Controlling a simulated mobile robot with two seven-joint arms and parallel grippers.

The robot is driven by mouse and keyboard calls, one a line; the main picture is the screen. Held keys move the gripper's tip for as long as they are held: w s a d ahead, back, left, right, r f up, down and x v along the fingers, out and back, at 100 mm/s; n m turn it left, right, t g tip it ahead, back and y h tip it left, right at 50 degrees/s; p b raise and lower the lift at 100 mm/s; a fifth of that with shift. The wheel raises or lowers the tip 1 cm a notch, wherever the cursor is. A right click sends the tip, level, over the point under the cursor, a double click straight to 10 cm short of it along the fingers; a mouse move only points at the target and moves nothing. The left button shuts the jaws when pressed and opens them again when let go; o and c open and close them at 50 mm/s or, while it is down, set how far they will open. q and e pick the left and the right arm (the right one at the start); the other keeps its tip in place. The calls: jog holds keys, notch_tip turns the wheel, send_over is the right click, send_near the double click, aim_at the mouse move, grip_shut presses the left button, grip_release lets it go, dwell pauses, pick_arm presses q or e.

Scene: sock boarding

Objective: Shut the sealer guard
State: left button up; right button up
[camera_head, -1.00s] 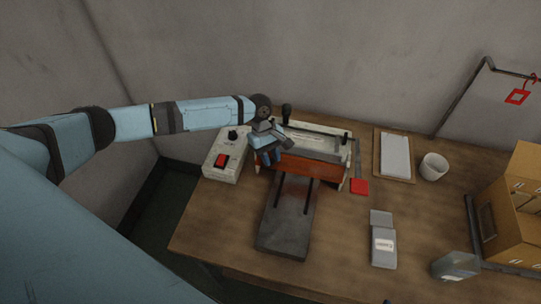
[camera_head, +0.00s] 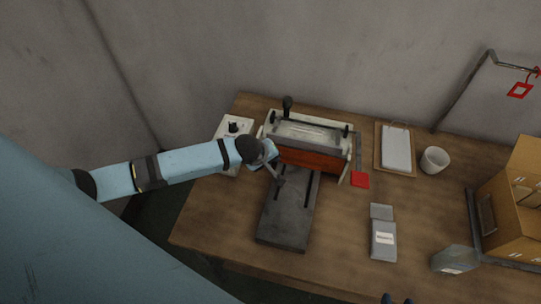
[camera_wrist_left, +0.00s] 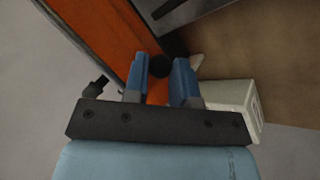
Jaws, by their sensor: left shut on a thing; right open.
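The sealer (camera_head: 268,128) stands at the back of the table, a pale-framed machine with a black-knobbed lever at its top left. Its orange-red guard (camera_head: 312,158) faces the front; the panel also fills the upper left of the left wrist view (camera_wrist_left: 90,38). My left gripper (camera_wrist_left: 162,72) is shut on a small dark knob (camera_wrist_left: 160,64) beside the orange panel. In the head view it is at the guard's left end, its fingers partly hidden. My right gripper (camera_head: 397,299) shows only as dark fingertips at the bottom edge, apart and empty.
A dark slotted plate (camera_head: 286,220) lies before the sealer. A control box (camera_head: 226,130) stands left, partly hidden by my left arm.

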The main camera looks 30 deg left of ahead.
pick_arm(q)
jog(key=f+t+b, duration=0.2)
jog(key=shift+w+t+y, duration=0.1)
jog(key=shift+t+y, duration=0.2)
jog(key=shift+t, duration=0.1)
jog(key=t+b, duration=0.2)
jog(key=b, duration=0.1)
jog(key=shift+w+a+f+m, duration=0.2)
jog(key=shift+w+f+m, duration=0.15)
jog(key=shift+f+m, duration=0.05)
jog(key=shift+w+t+y+b, duration=0.15)
jog(key=shift+t+y+b, duration=0.15)
jog(key=shift+t+b, duration=0.2)
jog(key=shift+r, duration=0.1)
